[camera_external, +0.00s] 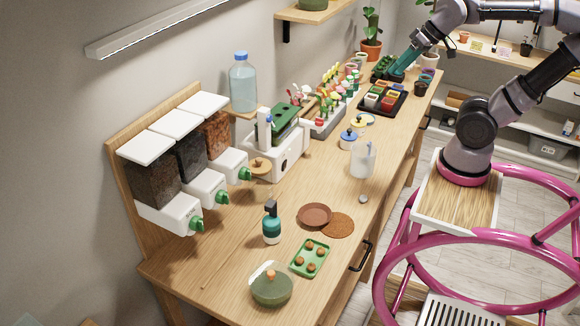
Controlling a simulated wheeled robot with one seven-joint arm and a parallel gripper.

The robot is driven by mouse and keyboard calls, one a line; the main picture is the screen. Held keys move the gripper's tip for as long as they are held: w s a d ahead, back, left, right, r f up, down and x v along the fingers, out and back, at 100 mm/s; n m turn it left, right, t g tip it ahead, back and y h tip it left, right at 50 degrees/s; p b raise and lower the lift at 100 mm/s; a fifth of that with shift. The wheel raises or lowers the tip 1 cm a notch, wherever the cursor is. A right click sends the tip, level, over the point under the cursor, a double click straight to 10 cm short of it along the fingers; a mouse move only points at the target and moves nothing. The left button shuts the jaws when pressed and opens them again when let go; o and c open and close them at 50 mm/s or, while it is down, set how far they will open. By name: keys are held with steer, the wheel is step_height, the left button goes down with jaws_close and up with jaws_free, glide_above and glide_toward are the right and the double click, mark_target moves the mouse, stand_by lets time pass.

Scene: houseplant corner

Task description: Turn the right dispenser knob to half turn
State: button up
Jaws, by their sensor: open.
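Three dispensers with white lids and white spouts stand in a row on a wooden backboard at the left of the table. Each has a green knob at its front. The right dispenser (215,135), with reddish-brown contents, has its knob (245,174) beside a small tan round lid. The middle knob (220,197) and left knob (196,224) are nearer the camera. The knobs are too small to read their exact turn. My gripper (393,75), teal, is open at the far end of the table, above dark plant trays and well away from the dispensers.
A white machine with a green top (280,145) and a water bottle (243,82) stand just beyond the right dispenser.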

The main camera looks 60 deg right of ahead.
steer(key=w+a+f+n+g+h, duration=0.25)
steer(key=w+a+f+n, duration=0.45)
steer(key=w+n, duration=0.4)
steer(key=w+a+f+n+g+h, duration=0.1)
steer(key=w+a+f+n+h, duration=0.3)
steer(key=w+a+f+n, duration=0.45)
steer(key=n+t+h, duration=0.2)
steer(key=n+t, duration=0.9)
steer(key=n, duration=1.5)
glide_toward(248, 176)
steer(key=x, duration=0.9)
steer(key=shift+m, duration=0.25)
jaws_close()
